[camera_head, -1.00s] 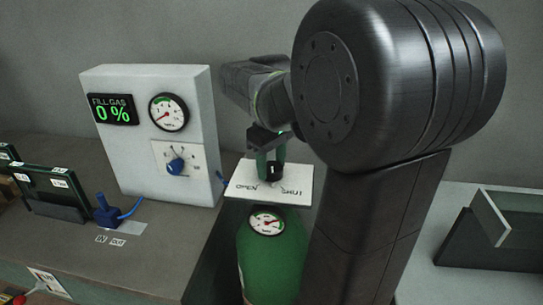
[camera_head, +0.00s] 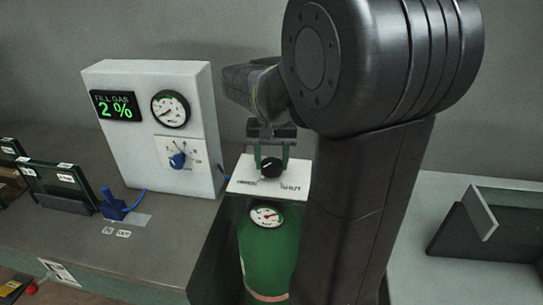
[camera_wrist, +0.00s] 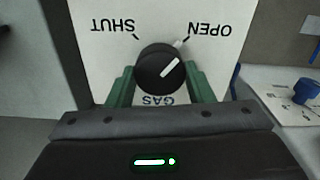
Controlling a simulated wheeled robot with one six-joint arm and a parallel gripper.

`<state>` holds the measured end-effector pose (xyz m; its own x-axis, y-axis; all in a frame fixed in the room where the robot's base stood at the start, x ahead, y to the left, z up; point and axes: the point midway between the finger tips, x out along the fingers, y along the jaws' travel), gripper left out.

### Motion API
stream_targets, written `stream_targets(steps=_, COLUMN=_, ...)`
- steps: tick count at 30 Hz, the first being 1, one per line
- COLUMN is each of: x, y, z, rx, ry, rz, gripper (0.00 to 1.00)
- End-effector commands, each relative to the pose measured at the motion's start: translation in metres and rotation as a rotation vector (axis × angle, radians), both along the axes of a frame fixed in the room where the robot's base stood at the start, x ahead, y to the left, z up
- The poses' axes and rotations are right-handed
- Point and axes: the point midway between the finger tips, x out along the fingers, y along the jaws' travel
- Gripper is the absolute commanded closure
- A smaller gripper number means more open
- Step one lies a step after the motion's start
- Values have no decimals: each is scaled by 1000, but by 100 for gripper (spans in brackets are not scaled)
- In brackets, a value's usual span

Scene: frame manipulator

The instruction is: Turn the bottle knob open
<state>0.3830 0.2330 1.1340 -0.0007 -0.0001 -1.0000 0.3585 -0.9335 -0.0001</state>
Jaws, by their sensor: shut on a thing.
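The green gas bottle (camera_head: 268,250) stands upright in the middle of the head view, with a round gauge (camera_head: 266,216) on its front. The black bottle knob (camera_head: 271,168) sits on a white plate (camera_head: 240,186) marked OPEN and SHUT. In the wrist view the knob (camera_wrist: 160,68) has its white pointer line aimed toward the OPEN mark (camera_wrist: 210,29). My gripper (camera_head: 270,160) is shut on the knob, with one green finger on each side of it.
A blue valve (camera_head: 118,206) sits on the bench. An angled dark stand (camera_head: 490,232) with a pane is at right.

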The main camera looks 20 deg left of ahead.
Motion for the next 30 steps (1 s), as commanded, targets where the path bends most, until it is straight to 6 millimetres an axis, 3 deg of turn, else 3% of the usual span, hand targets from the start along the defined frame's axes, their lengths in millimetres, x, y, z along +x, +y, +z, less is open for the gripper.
stream_targets(steps=9, x=1, y=0, z=1, rx=1, ry=-3, rz=-122, gripper=75)
stream_targets(steps=26, x=1, y=0, z=1, rx=2, ry=-3, rz=-148, gripper=75)
stream_targets(steps=27, x=1, y=0, z=1, rx=2, ry=-3, rz=-148, gripper=45)
stream_targets(steps=30, x=1, y=0, z=1, rx=2, ry=-2, rz=-147, gripper=31)
